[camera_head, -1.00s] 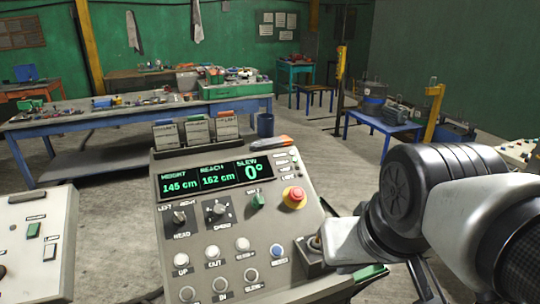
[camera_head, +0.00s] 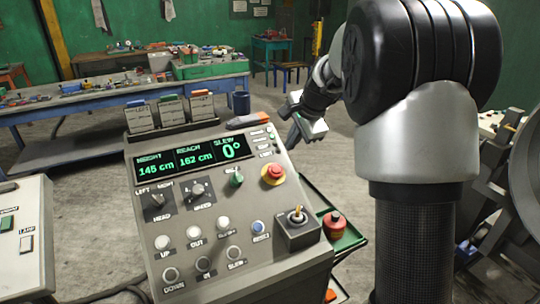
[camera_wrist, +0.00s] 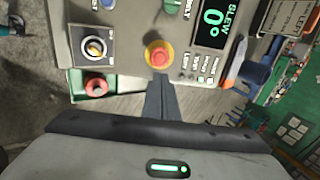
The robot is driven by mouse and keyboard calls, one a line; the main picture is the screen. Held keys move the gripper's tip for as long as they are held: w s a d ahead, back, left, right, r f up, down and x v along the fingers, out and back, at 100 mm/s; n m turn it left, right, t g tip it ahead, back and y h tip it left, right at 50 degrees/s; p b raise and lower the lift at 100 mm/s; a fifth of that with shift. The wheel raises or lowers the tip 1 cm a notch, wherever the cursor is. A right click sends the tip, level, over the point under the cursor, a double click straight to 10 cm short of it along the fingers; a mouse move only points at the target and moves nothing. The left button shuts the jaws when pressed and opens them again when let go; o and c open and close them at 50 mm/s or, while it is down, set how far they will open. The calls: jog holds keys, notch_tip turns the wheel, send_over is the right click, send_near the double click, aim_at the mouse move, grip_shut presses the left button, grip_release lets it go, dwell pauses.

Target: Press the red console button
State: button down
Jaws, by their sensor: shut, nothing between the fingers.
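The red console button (camera_head: 273,173) is a red mushroom cap on a yellow ring, at the right edge of the console's sloped panel (camera_head: 205,215). In the wrist view the red button (camera_wrist: 157,56) shows just beyond the tips of my gripper (camera_wrist: 160,78), whose fingers are together and empty. I cannot tell whether the tips touch the button. In the head view my gripper (camera_head: 294,120) is above and behind the button, past the panel's upper right corner, with the fingers partly hidden.
A joystick (camera_head: 297,217) stands on the panel below the button. A red knobbed item (camera_head: 334,224) sits in a green tray (camera_head: 352,238) beside the console. Another grey console (camera_head: 22,240) is at left. A blue workbench (camera_head: 120,95) stands behind.

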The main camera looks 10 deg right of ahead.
aim_at(276, 169)
jog(key=shift+w, duration=0.1)
jog(key=p+x, duration=0.1)
jog(key=x, duration=1.3)
jog(key=shift+b+x, duration=0.35)
jog(key=shift+x, duration=0.5)
jog(key=shift+f, duration=0.2)
jog(key=shift+r, duration=0.1)
